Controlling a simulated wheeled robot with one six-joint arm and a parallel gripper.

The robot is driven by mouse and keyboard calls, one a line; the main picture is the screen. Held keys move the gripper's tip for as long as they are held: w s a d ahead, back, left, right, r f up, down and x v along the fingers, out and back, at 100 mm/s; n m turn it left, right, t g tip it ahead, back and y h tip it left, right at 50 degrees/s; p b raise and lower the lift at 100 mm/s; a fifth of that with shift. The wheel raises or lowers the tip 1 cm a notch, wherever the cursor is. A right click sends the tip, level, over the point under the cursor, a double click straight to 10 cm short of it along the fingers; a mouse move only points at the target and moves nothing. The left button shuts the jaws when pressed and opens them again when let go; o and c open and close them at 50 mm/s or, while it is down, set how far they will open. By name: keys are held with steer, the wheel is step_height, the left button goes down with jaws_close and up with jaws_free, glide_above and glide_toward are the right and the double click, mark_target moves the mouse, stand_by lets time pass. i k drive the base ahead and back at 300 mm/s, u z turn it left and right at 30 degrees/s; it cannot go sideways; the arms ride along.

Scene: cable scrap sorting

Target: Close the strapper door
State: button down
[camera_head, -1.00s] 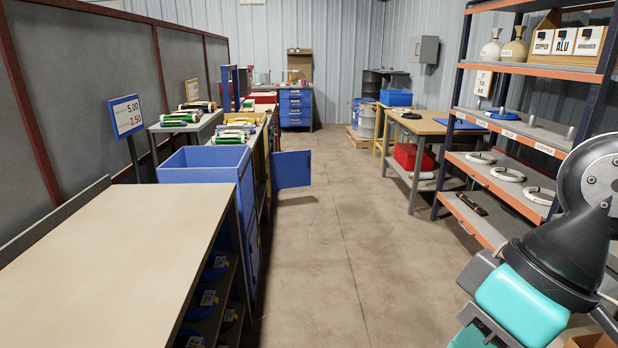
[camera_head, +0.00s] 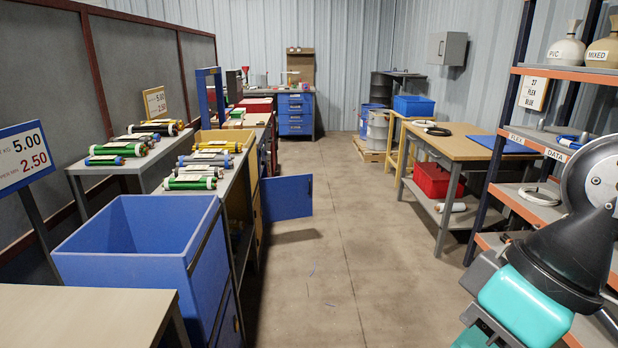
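A blue door panel (camera_head: 286,197) stands open in the camera_head view, left of centre. It sticks out into the aisle from the row of benches and cabinets on the left. It is the only open door I see, and I take it for the strapper door. Its hinge side is by a yellow cabinet side (camera_head: 257,208); the inside behind it is mostly hidden. Part of my arm shows at the lower right, well apart from the door. My gripper's fingers do not show.
A large blue bin (camera_head: 140,245) and a pale table (camera_head: 85,318) stand at the near left. A shelf rack (camera_head: 548,139) is close on the right, with a wooden table (camera_head: 462,146) beyond it. The concrete aisle (camera_head: 335,260) between is clear up to the door.

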mark_target(287, 197)
steer(key=u, duration=0.1)
steer(key=i, duration=2)
steer(key=u, duration=0.25)
steer(key=i, duration=2.65)
steer(key=u, duration=0.15)
